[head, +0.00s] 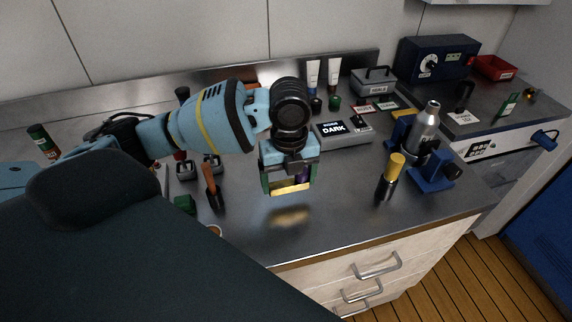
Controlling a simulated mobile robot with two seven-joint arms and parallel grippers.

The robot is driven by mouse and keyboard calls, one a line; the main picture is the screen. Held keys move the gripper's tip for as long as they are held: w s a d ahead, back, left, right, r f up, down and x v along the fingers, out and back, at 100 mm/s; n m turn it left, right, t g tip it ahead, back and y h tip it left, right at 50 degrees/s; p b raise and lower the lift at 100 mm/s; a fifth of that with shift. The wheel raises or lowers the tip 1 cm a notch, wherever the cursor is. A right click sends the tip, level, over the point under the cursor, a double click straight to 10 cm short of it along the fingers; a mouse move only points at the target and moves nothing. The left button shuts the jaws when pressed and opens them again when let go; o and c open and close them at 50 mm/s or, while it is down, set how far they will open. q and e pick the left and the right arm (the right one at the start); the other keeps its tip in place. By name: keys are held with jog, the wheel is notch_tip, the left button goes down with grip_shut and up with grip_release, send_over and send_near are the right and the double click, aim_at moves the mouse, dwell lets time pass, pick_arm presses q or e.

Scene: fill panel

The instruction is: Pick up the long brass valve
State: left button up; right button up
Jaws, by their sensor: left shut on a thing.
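The long brass valve (292,187) shows as a short gold bar between the fingertips of my left gripper (289,184). The gripper points down and is shut on it, a little above the steel counter. A gold reflection lies on the counter just below. Most of the valve's shape is hidden by the gripper. My right gripper is not in view.
A yellow-capped dark bottle (390,178), a blue stand (432,180) and a silver bottle (424,128) stand to the right. A "DARK" box (342,133) is behind. An orange-handled tool (211,190) is left. The counter in front of the gripper is clear.

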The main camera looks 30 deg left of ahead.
pick_arm(q)
jog(key=s+d, duration=0.4)
jog(key=s, duration=0.1)
jog(key=s+d+r, duration=0.1)
jog(key=s+d, duration=0.1)
jog(key=shift+s+d, duration=0.15)
jog(key=shift+s, duration=0.2)
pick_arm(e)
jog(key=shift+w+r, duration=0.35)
